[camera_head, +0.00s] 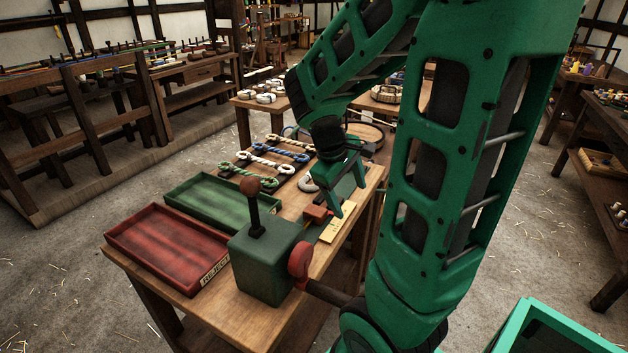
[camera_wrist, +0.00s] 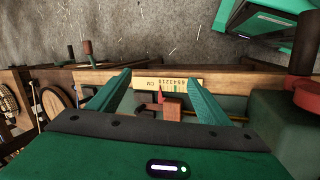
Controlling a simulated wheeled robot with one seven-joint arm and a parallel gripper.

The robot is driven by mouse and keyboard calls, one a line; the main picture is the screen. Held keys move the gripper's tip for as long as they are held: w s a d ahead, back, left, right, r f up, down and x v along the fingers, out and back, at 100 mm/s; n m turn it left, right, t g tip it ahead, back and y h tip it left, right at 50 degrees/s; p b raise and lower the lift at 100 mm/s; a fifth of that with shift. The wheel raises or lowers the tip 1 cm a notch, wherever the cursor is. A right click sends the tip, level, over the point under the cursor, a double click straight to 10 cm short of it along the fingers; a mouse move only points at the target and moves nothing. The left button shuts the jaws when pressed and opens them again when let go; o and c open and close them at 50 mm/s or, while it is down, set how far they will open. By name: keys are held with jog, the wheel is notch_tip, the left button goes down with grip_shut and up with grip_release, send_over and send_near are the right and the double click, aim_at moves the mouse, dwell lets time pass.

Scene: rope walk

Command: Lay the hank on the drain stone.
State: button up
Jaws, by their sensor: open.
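I cannot tell which is the task's hank. My gripper (camera_head: 328,197) is open, pointing down over the bench's right side, to the right of the hanks. In the wrist view, nothing is held between its fingers (camera_wrist: 158,76); a red-brown block (camera_wrist: 173,108) shows beyond them. I cannot pick out the drain stone with certainty; a pale grey round thing (camera_head: 307,185) is partly hidden behind the gripper.
A red tray (camera_head: 165,245) labelled as reject and a green tray (camera_head: 220,203) stand at the bench's left. A green box with a knobbed lever (camera_head: 265,262) stands at the near end. A yellow scale (camera_head: 338,224) lies at the right edge, near the gripper.

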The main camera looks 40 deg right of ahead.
jog(key=w+d+f+n+t+h, duration=0.1)
jog(key=w+d+f+n+h, duration=0.2)
jog(key=w+n, duration=0.6)
jog(key=w+d+n+t+h, duration=0.2)
jog(key=w+n+h, duration=0.4)
jog(key=w, duration=0.4)
jog(key=w+a+f+n, duration=0.1)
jog(key=n, duration=0.1)
jog(key=a+f+n+t, duration=0.1)
jog(key=f+n, duration=0.1)
jog(key=w+a+f+n, duration=0.1)
jog(key=shift+w+a+f+n+t+y, duration=0.2)
jog(key=shift+w+f+n+t+y, duration=0.1)
jog(key=shift+n+t+y, duration=0.1)
jog(key=x, duration=1)
jog(key=shift+w+d, duration=0.1)
jog(key=shift+d, duration=0.25)
jog(key=c, duration=1)
jog(key=shift+o, duration=0.2)
jog(key=shift+r, duration=0.15)
